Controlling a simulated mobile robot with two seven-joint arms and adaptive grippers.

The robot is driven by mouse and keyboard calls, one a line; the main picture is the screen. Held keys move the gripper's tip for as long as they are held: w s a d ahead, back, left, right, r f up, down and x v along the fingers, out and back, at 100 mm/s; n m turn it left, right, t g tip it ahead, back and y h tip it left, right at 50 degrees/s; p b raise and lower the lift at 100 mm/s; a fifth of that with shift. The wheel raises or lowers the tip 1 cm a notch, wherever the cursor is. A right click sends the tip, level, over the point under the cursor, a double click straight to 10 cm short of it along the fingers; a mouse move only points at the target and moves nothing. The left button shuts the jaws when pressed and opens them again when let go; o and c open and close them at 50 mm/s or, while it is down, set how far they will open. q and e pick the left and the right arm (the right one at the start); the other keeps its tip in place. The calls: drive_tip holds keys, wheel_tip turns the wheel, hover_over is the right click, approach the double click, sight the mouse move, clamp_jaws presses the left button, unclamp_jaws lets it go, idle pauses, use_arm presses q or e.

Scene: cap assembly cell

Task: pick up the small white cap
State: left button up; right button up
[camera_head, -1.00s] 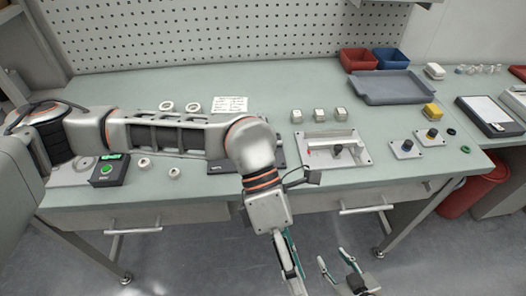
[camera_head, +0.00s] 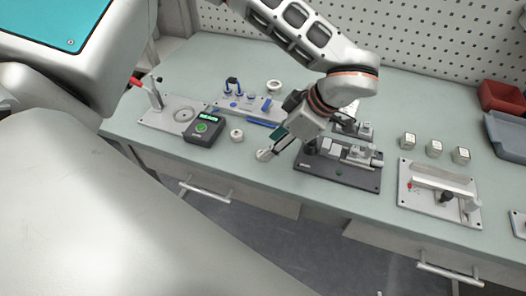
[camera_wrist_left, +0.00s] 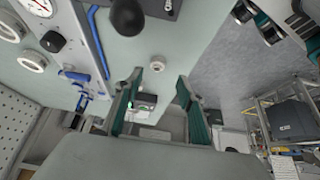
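A small white cap (camera_head: 263,155) lies on the bench near its front edge. My left gripper (camera_head: 271,149) is low over the bench, right at this cap, and partly overlaps it. A second white cap (camera_head: 236,135) lies a little to the left. In the left wrist view the left gripper's two teal-padded fingers (camera_wrist_left: 157,94) are apart, and a white cap (camera_wrist_left: 157,62) shows in the gap between them, not visibly gripped. Dark and teal parts at that view's upper right look like my right gripper (camera_wrist_left: 275,22); its fingers cannot be made out.
A black tester with a green button (camera_head: 205,128) stands left of the caps. A dark fixture (camera_head: 338,173) is close to the right of my left gripper. A blue-parted plate (camera_head: 240,101) and a white ring (camera_head: 274,87) lie behind. The bench's front edge is near.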

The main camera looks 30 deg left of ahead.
use_arm(q)
drive_tip(key=x, duration=0.5)
drive_tip(key=shift+w+a+f, duration=0.1)
drive_tip(key=shift+w+a, duration=0.1)
drive_tip(key=shift+w, duration=0.05)
drive_tip(key=c, duration=0.7)
